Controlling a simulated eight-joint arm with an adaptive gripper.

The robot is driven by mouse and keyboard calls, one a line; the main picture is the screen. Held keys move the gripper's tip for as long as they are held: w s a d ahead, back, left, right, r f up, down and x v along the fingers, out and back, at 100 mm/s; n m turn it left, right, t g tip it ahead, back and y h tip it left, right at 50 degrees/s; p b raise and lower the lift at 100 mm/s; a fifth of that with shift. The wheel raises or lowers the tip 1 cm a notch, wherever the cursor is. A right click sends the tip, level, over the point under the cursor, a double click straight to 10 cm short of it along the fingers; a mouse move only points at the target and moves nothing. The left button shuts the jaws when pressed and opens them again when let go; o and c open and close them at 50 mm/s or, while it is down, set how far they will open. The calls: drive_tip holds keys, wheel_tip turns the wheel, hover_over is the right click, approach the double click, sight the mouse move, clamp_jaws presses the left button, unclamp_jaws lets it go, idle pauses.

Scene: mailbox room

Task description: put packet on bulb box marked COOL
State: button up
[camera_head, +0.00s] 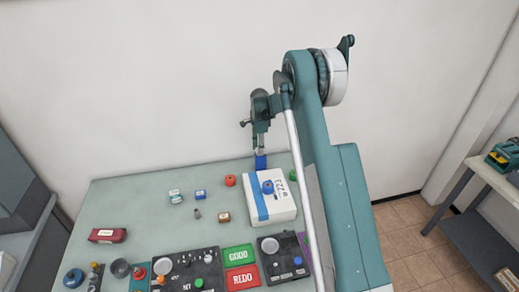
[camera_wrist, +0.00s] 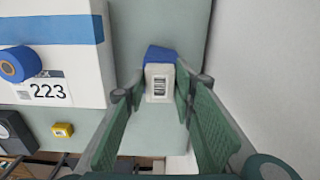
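A blue object with a whitish, barcoded face (camera_wrist: 158,83) lies between my fingertips in the wrist view; its blue part (camera_head: 260,162) shows just below my gripper in the head view. It may be the packet, but I cannot be sure. My gripper (camera_head: 260,143) points down behind the white box near the table's back edge. In the wrist view its green fingers (camera_wrist: 160,88) stand apart on both sides of the object, with narrow gaps. Small boxes, one white and teal (camera_head: 175,197), one blue (camera_head: 200,195) and one brown (camera_head: 223,217), stand mid-table; I cannot read any COOL mark.
A large white box with a blue band (camera_head: 283,207), marked 223, stands beside my gripper with a blue roll (camera_head: 268,187) on top. A red round item (camera_head: 231,181) is left of it. Control panels (camera_head: 187,270) line the front; the back left table is clear.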

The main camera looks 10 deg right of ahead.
drive_tip(key=o, duration=0.3)
drive_tip(key=shift+r, duration=0.2)
wheel_tip(320, 180, up, 12)
idle(0.7)
drive_tip(key=shift+r, duration=0.1)
idle(0.5)
